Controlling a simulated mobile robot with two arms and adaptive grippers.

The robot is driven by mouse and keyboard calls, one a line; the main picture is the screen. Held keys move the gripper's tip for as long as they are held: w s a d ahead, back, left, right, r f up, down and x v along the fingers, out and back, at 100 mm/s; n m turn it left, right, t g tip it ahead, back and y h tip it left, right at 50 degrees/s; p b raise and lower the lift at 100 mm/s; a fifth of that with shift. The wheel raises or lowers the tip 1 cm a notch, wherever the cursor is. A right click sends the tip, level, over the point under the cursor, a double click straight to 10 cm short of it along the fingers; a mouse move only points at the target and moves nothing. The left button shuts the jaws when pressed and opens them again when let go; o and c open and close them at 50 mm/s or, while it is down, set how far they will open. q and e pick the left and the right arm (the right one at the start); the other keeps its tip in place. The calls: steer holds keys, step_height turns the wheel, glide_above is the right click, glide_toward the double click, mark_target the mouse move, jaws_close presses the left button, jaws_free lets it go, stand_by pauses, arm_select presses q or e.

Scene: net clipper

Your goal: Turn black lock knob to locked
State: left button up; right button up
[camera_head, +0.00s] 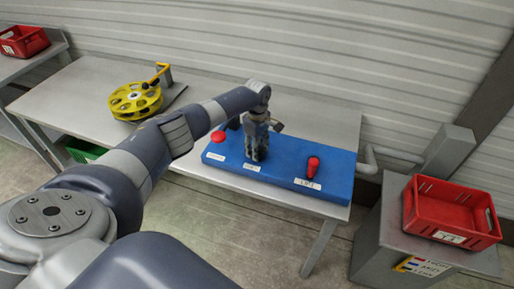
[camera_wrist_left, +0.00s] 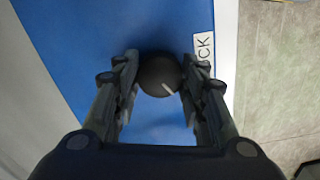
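The black lock knob (camera_wrist_left: 160,76) shows in the left wrist view as a round dark knob with a short pale mark, on the blue panel (camera_wrist_left: 75,50). A white label (camera_wrist_left: 204,45) ending in "CK" is beside it. My left gripper (camera_wrist_left: 157,82) has its two fingers apart, one on each side of the knob; I cannot tell if they touch it. In the head view my left gripper (camera_head: 256,155) points down at the middle of the blue panel (camera_head: 285,160) and hides the knob. My right gripper is not in view.
On the panel are a red button (camera_head: 218,137) at left and a red lever (camera_head: 313,167) at right. A yellow reel (camera_head: 136,101) stands on the metal table (camera_head: 75,95). A red crate (camera_head: 450,213) sits on a grey cabinet at right.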

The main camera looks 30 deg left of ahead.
arm_select(q)
steer(key=shift+c, duration=1)
steer(key=shift+m+p, duration=0.75)
steer(key=shift+m, duration=0.15)
steer(key=shift+m+p, duration=0.3)
steer(key=shift+m, duration=0.6)
steer(key=m, duration=0.6)
steer(key=shift+p, duration=0.35)
steer(key=m, duration=0.7)
steer(key=shift+m, duration=0.3)
steer(key=m, duration=0.6)
steer(key=shift+m, duration=0.5)
